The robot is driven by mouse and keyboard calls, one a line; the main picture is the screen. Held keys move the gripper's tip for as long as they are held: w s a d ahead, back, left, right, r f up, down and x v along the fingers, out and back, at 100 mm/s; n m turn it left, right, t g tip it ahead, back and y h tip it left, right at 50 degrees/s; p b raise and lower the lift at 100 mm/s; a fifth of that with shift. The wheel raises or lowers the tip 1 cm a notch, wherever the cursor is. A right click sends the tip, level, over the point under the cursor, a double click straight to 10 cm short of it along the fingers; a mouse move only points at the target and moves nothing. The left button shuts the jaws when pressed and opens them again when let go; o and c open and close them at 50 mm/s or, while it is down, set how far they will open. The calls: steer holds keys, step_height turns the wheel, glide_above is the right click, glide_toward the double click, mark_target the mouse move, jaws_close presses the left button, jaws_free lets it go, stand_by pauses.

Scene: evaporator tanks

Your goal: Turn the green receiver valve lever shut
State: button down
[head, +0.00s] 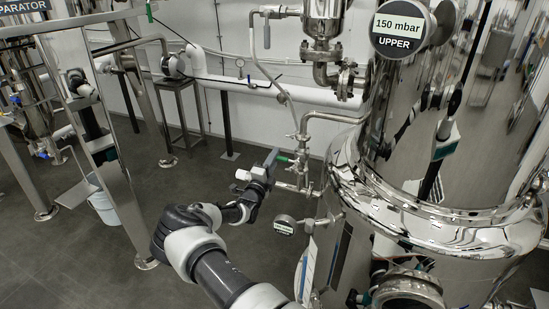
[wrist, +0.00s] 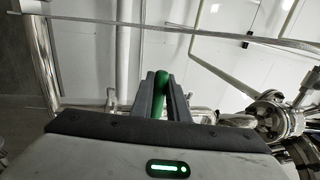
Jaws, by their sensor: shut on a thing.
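The green receiver valve lever (wrist: 161,95) stands between the two fingers of my gripper (wrist: 161,88) in the wrist view. The fingers are shut on it, one on each side. In the head view my gripper (head: 271,159) reaches the small valve beside the large steel tank. A bit of the green lever (head: 284,159) shows just past the fingertips, pointing towards the pipe. The valve body under the lever is mostly hidden by my gripper and wrist.
A large polished tank (head: 440,225) fills the right side. A round gauge (head: 285,225) sticks out close below my gripper. Thin pipework (head: 300,140) rises just right of the valve. A steel frame leg (head: 120,190) and a white bucket (head: 104,208) stand left. Floor between is clear.

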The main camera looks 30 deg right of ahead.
steer(key=shift+f, duration=0.2)
steer(key=c, duration=1.7)
jaws_free()
steer(key=shift+r, duration=0.1)
steer(key=p+v, duration=0.3)
steer(key=v, duration=1.4)
steer(key=shift+s+a, duration=0.15)
steer(key=shift+a, duration=0.05)
